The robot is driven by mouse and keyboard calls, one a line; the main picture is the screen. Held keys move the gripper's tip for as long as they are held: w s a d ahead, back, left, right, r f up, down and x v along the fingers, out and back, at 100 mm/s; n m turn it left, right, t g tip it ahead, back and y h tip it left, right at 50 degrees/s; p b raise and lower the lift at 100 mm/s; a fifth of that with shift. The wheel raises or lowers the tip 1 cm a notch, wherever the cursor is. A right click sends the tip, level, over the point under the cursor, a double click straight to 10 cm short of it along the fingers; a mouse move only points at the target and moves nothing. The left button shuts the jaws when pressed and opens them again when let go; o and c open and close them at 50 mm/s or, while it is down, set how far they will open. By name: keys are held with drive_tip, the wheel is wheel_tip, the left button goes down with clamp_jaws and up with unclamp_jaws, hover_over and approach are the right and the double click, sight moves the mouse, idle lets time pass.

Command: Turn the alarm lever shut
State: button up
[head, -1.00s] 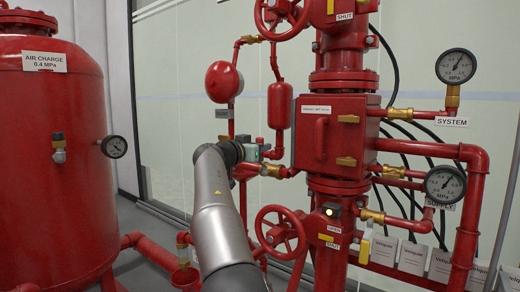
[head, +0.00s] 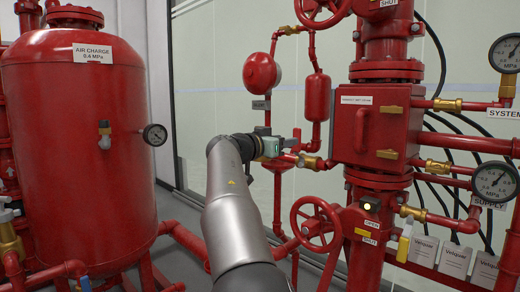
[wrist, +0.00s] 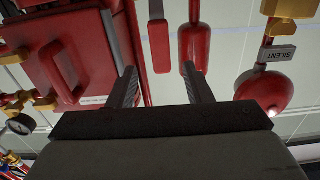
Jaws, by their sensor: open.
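The alarm lever appears to be the red bar (wrist: 158,45) at the top middle of the wrist view, which looks upside down. In the head view a red upright handle (head: 297,138) shows just right of my gripper (head: 283,146), above the brass valve (head: 310,161). My gripper (wrist: 159,68) is open and empty. In the wrist view the lever lies between its two fingers in the picture; whether it is at their depth, I cannot tell. No contact shows. My wrist hides part of the piping near the lever in the head view.
A red bottle-shaped chamber (head: 317,97) and a red bell (head: 262,72) hang above my gripper. A tag reads SILENT (wrist: 276,53). The red valve box (head: 377,135) is close on the right, with a handwheel (head: 315,223) below. A large red tank (head: 75,150) stands left.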

drive_tip(key=v, duration=1)
drive_tip(key=s+d+f+n+g+y+p, duration=0.25)
drive_tip(key=s+d+p, duration=0.25)
drive_tip(key=d+p, duration=0.3)
drive_tip(key=s+d+f+n+g+y+p, duration=0.15)
drive_tip(key=s+d+g+y+p, duration=0.25)
drive_tip(key=d+p, duration=0.4)
drive_tip(key=s+a+n+g+y+p, duration=0.2)
drive_tip(key=s+a+n+y+p, duration=0.1)
drive_tip(key=s+p, duration=0.8)
drive_tip(key=s+a+r+n+g+y+p, duration=0.1)
drive_tip(key=s+a+n+g+y+p, duration=0.2)
drive_tip(key=s+p, duration=0.8)
drive_tip(key=s+a+y, duration=0.1)
drive_tip(key=s, duration=0.8)
drive_tip(key=shift+a+r, duration=0.25)
drive_tip(key=shift+r, duration=0.05)
